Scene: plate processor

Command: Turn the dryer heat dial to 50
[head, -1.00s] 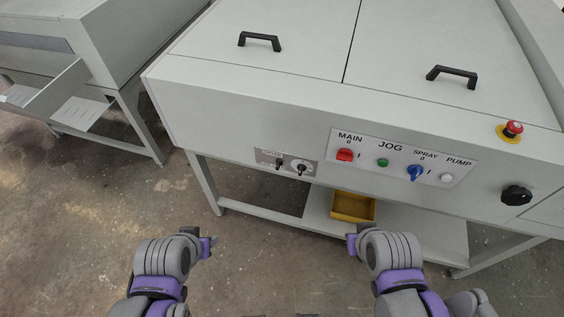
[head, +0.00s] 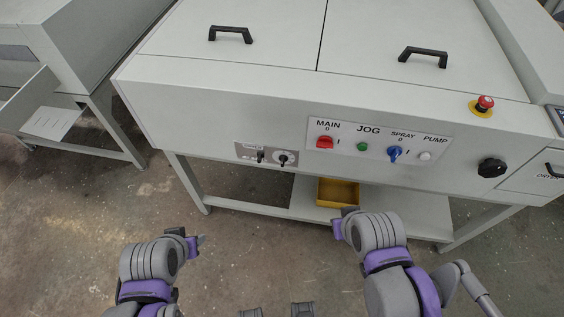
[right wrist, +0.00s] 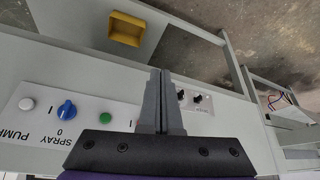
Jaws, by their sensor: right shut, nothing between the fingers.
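A small grey panel (head: 245,149) on the machine's front holds two black knobs; its print is too small to read. The left knob (head: 261,156) looks like a switch. The right knob (head: 283,159) sits on a pale round scale and looks like the dial; I cannot read its setting. Both knobs also show upside down in the right wrist view, beyond my right gripper (right wrist: 162,78), which is shut and empty. In the head view my right gripper (head: 339,229) is below and right of the panel, apart from it. My left gripper (head: 199,241) is below and left; its jaw state is unclear.
Right of the small panel is a white panel (head: 344,123) with red, green, blue and white controls. An emergency stop (head: 484,105) and a black knob (head: 491,168) lie farther right. A yellow bin (head: 337,192) stands on the lower shelf. Floor is free in front.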

